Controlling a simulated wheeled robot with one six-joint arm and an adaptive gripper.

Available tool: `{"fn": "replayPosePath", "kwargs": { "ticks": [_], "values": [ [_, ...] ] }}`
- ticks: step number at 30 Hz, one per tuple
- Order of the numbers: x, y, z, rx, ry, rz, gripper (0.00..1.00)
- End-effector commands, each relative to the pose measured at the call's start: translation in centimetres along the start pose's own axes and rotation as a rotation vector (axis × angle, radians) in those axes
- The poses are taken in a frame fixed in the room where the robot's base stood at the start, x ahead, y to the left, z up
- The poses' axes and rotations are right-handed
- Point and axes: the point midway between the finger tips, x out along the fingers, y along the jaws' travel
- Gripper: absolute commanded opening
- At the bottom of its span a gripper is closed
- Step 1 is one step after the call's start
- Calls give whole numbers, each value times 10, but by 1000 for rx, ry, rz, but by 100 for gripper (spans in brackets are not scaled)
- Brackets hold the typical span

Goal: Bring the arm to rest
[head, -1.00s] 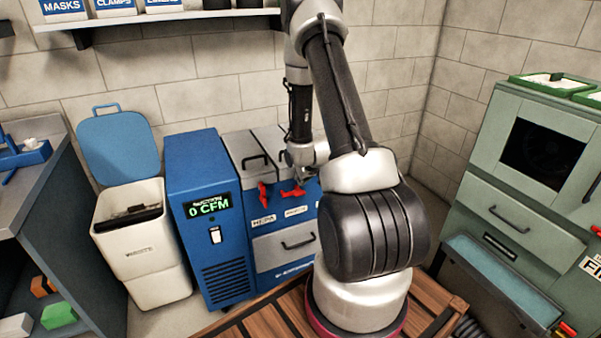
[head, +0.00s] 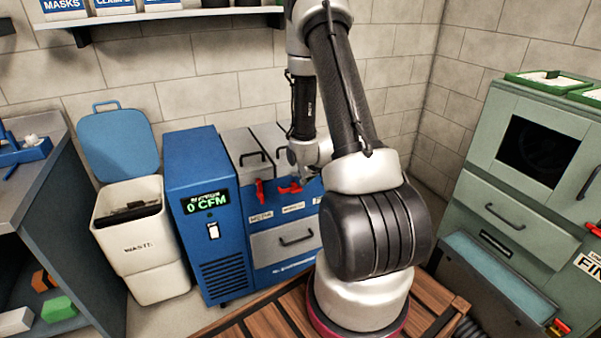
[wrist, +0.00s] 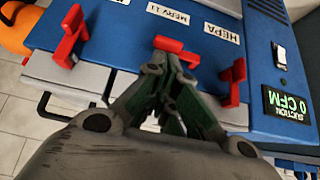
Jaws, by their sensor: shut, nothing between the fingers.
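My gripper (wrist: 172,95) shows in the wrist view with its dark fingers drawn together and nothing held. Its tips point at the middle red latch (wrist: 175,48) on the blue filter unit (wrist: 262,45); I cannot tell whether they touch it. In the head view my arm (head: 345,90) rises from its base, folds over and hangs down behind itself at the filter unit (head: 282,284).
A blue suction unit (head: 205,260) reads 0 CFM. A white waste bin (head: 145,255) with its blue lid (head: 118,145) raised stands left of it. A green cabinet (head: 480,200) is at right. A wall shelf (head: 165,17) runs above, close to my upper arm.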

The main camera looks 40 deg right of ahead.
Motion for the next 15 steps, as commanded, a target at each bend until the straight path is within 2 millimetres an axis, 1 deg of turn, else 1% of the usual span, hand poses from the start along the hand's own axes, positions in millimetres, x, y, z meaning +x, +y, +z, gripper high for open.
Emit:
{"fn": "replayPosePath", "kwargs": {
  "ticks": [1, 3, 6, 9, 15],
  "values": [
    [-3, 1, 12, 3, -3, 0, 0],
    [-8, 1, 23, 2, -2, 1, 0],
    [-11, 1, 35, 2, 0, 1, 0],
    [-14, 1, 41, 2, 2, 1, 0],
    [-15, 1, 43, 2, 3, 1, 0]
  ]
}}
